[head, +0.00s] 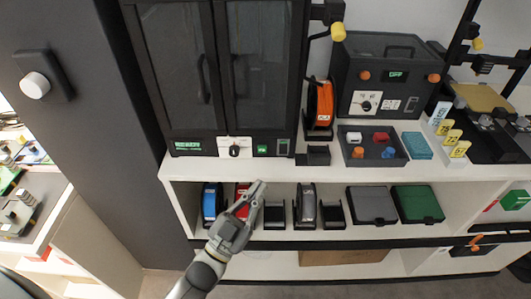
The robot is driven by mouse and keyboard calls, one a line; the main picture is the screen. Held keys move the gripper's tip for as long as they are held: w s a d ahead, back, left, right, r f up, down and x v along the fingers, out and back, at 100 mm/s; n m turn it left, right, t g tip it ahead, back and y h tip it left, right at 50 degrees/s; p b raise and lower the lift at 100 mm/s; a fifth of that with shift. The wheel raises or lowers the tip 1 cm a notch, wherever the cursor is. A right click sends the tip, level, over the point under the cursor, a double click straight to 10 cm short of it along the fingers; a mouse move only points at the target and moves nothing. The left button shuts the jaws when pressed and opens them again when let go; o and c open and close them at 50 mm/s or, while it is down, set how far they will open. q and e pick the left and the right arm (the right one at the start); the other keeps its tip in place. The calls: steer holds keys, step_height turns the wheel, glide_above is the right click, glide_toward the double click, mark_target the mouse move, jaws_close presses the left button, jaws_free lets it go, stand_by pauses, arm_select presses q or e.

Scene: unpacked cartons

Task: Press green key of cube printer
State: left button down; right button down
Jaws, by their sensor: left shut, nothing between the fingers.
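The cube printer appears to be the large black cabinet (175,75) with two dark glass doors, standing at the left end of the white counter. A green key (262,149) sits on its lower front strip, just right of a white panel with a black knob (235,151). My left gripper (260,188) is shut and empty. It reaches up from the bottom in front of the shelf, with its fingertips below the green key and apart from it.
An orange spool (320,104) and a black box with an OFF display (385,78) stand right of the printer. A grey tray (373,148) holds small coloured parts. Spools and a green case (417,204) fill the shelf below. A dark wall panel (85,130) borders the left.

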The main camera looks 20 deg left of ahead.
mark_target(262, 149)
arm_select(q)
steer(key=shift+s+d+r+h, duration=0.1)
steer(key=shift+r+h, duration=0.2)
steer(key=shift+r, duration=0.15)
steer(key=shift+w+a+b, duration=0.4)
steer(key=shift+w+b, duration=0.05)
steer(key=shift+w, duration=0.95)
steer(key=shift+w+a+b, duration=0.4)
steer(key=shift+w+b, duration=0.05)
steer(key=shift+w, duration=1)
steer(key=shift+w+a+b, duration=0.4)
steer(key=shift+w+b, duration=0.05)
steer(key=shift+w, duration=0.95)
steer(key=shift+w, duration=0.1)
